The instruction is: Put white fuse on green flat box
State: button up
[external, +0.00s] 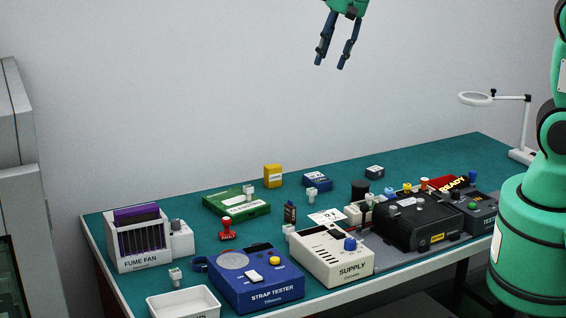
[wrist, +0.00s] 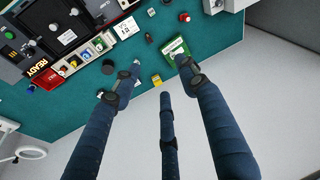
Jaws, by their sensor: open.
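The green flat box (external: 222,208) lies on the back left part of the table. In the wrist view the green box (wrist: 172,46) is partly hidden by a finger. A small white piece (external: 248,191) shows at the box's right part; I cannot tell whether it is on it or behind it. Similar small pale pieces stand by the blue box (external: 312,195), by the supply unit (external: 289,231) and at the front left (external: 175,275). I cannot tell which is the white fuse. My gripper (external: 331,62) is open and empty, high above the table; its fingers also show in the wrist view (wrist: 160,70).
A yellow box (external: 272,176) and a small blue box (external: 318,181) stand behind. A red stamp (external: 227,231) is in front of the green box. The fume fan rack (external: 140,242), strap tester (external: 258,281) and black unit (external: 415,222) crowd the front. A magnifier lamp (external: 476,98) stands right.

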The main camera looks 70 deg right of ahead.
jog(key=s+a+r+n+t, duration=0.1)
jog(key=s+a+n, duration=0.1)
jog(key=s, duration=1.3)
jog(key=s+a+r+n+t, duration=0.1)
jog(key=s+a+r+n, duration=0.1)
jog(key=s, duration=1.3)
jog(key=shift+s+a+n+y, duration=0.35)
jog(key=shift+a+n, duration=0.45)
jog(key=shift+a, duration=0.45)
notch_tip(320, 180, down, 11)
jog(key=b, duration=1.1)
jog(key=shift+f, duration=0.15)
